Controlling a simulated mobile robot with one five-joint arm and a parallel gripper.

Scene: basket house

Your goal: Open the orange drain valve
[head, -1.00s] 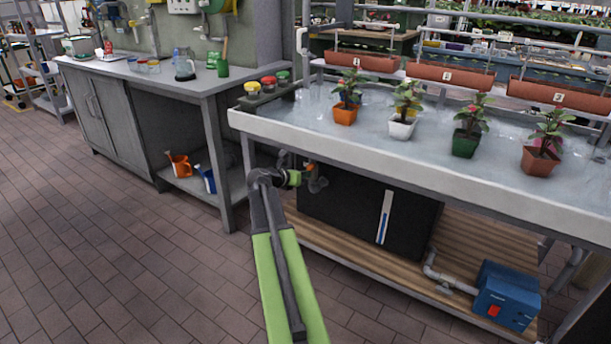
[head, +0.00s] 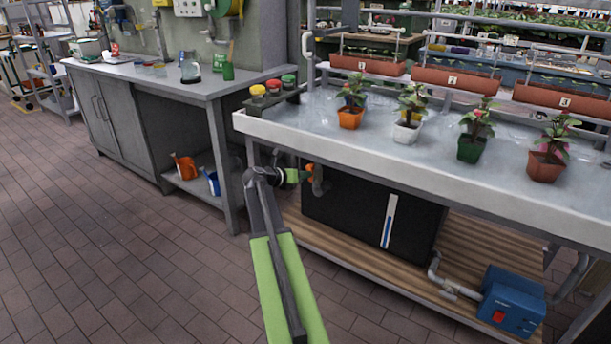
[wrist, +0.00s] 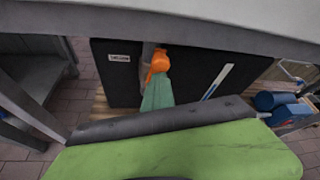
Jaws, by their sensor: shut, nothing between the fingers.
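The orange drain valve (head: 310,172) is on a grey pipe under the left part of the plant bench. It also shows in the wrist view (wrist: 158,62), in front of a black tank. My gripper (head: 299,176) is shut and empty, with its tip just left of the valve in the head view. In the wrist view the green fingers (wrist: 158,82) end right at the lower side of the orange part. I cannot tell whether they touch it. The fingers and arm hide some of the valve and pipe.
The bench tray (head: 390,165) overhangs the valve, with potted plants on top. The black tank (head: 350,210) stands on a slatted shelf behind. A bench leg (wrist: 30,105) is left in the wrist view. A blue pump box (head: 511,300) sits lower right. Floor at left is clear.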

